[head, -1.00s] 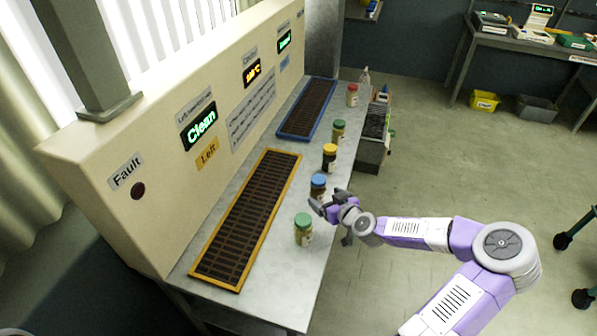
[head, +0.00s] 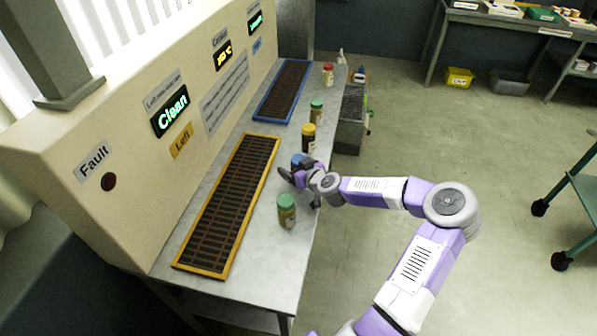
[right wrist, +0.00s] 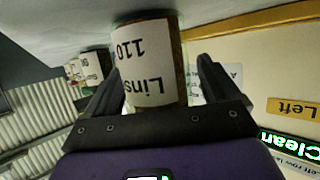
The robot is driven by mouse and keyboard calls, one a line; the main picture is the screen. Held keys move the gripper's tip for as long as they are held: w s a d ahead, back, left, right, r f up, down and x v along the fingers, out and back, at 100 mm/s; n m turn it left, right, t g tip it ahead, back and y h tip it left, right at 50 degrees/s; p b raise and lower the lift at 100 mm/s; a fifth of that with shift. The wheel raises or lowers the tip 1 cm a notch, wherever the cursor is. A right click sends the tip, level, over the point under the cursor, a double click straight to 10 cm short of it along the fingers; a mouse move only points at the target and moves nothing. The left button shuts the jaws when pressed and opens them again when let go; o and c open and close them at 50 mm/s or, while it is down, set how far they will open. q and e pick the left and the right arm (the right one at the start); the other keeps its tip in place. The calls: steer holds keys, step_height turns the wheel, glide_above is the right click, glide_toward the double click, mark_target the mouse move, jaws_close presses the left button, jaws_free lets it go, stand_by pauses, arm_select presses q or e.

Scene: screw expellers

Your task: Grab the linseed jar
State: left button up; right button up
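The linseed jar (right wrist: 150,65) stands between the fingers of my right gripper in the right wrist view, its white label reading "Lins" upside down. In the head view its blue lid (head: 299,159) shows behind my right gripper (head: 297,172), which hides most of the body. The right gripper is open around the jar. In the wrist view a gap shows between the jar and the right-hand finger; the left-hand finger is close to the jar, and I cannot tell if it touches. My left gripper is not in view.
A green-lidded jar (head: 286,211) stands nearer on the metal table (head: 262,268). A yellow-lidded jar (head: 308,138), another green-lidded jar (head: 316,111) and a red-lidded jar (head: 328,75) stand farther along. Yellow-framed (head: 203,268) and blue-framed (head: 257,116) grates lie left of the jars.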

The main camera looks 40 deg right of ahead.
steer(key=c, duration=1.2)
steer(key=shift+r, duration=0.15)
